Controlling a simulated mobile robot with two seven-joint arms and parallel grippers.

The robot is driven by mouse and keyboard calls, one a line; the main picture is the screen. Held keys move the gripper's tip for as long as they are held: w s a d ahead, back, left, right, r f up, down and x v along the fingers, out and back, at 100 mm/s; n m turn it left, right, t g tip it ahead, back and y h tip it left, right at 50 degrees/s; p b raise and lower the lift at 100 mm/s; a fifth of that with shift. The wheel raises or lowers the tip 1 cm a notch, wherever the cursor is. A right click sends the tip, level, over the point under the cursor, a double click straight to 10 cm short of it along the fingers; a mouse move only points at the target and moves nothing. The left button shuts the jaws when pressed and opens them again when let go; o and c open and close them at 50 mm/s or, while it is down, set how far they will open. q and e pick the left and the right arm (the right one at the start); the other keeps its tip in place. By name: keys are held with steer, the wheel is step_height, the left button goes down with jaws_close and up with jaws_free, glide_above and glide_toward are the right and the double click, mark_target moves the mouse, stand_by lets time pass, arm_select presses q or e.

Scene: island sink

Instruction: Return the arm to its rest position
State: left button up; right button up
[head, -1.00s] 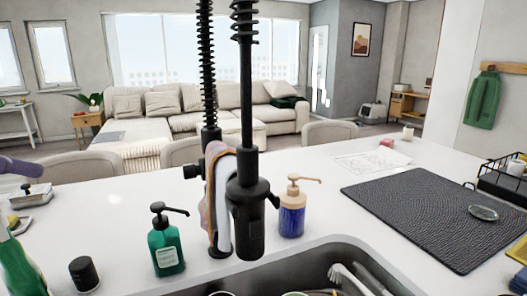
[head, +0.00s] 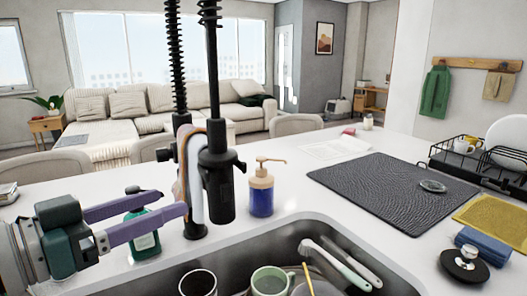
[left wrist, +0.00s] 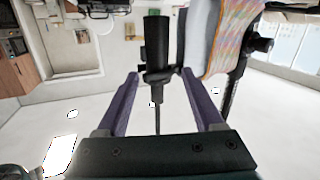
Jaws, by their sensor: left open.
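My left gripper (head: 172,202), with two purple fingers, reaches in from the left in the head view. It is open, and no object shows held in it. Its fingers pass in front of the green soap dispenser (head: 143,243) and hide much of it. The fingertips are close to the towel and black faucet (head: 219,185); I cannot tell whether they touch. In the left wrist view, the spread fingers (left wrist: 158,74) have a dark upright part between them in the picture. The patterned towel (left wrist: 222,38) hangs to their right. My right gripper is not in view.
The sink (head: 292,238) holds a green mug (head: 271,281), a dark cup (head: 198,284) and utensils. An amber-and-blue soap bottle (head: 261,194) stands behind it. A dark mat (head: 385,205) and a dish rack (head: 445,160) are on the right. Countertop is clear between bottle and mat.

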arm_select(q)
steer(key=s+a+f+n+g+y+b, duration=0.2)
steer(key=s+f+g+y, duration=0.4)
steer(key=s, duration=0.7)
steer(key=s+a+f+n+g+y+b, duration=0.1)
steer(key=s+f+n+g+y, duration=0.25)
steer(key=s+f, duration=0.6)
steer(key=s+r+p, duration=0.2)
steer(key=r+p, duration=1.7)
steer(key=r, duration=0.1)
steer(key=s+r+m+p, duration=0.1)
steer(key=s+r+p, duration=0.1)
steer(key=r+p, duration=1.7)
steer(key=shift+a+r+y, duration=0.2)
steer(key=shift+r+y, duration=0.15)
steer(key=shift+r, duration=0.35)
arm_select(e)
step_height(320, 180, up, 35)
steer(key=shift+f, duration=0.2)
